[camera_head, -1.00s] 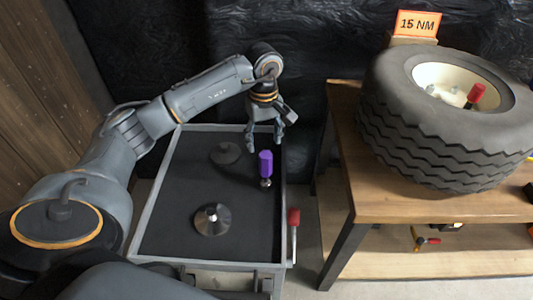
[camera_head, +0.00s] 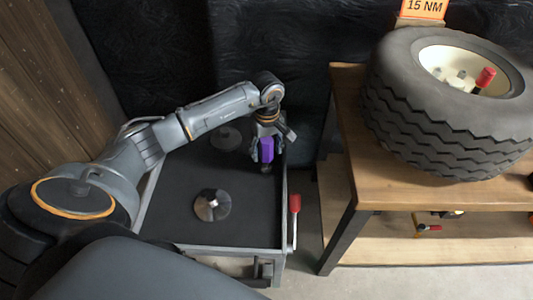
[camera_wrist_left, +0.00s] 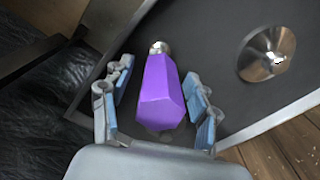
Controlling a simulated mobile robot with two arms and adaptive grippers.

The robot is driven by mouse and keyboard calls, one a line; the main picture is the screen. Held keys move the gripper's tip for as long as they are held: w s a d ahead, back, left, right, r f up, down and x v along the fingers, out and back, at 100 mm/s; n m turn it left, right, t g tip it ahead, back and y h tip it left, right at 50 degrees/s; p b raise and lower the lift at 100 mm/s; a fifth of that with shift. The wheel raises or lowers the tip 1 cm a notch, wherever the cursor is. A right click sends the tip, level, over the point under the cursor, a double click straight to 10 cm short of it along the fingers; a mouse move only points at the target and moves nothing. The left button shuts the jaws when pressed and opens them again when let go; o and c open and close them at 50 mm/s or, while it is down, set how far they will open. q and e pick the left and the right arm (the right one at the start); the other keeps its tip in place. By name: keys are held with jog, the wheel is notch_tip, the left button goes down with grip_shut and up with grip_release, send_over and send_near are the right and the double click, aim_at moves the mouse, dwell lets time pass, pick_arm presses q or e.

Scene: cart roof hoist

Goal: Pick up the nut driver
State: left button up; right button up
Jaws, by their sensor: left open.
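The nut driver, with a purple faceted handle (camera_head: 267,149) and a metal tip, stands on the dark top of the cart (camera_head: 184,222) near its right edge. My left gripper (camera_head: 266,152) is over it from above, with its fingers on either side of the handle. In the left wrist view, the purple handle (camera_wrist_left: 162,92) lies between the open blue-padded fingers of the left gripper (camera_wrist_left: 158,105), with gaps visible on both sides. My right gripper is not in view.
A metal cone on a disc (camera_head: 212,205) sits on the cart's front half, and a darker disc (camera_head: 225,138) lies behind. A red-handled lever (camera_head: 295,204) is at the cart's right side. A wooden bench (camera_head: 400,200) with a large tyre (camera_head: 430,110) stands right.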

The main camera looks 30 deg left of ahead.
pick_arm(q)
jog(key=shift+f, duration=0.8)
grip_shut()
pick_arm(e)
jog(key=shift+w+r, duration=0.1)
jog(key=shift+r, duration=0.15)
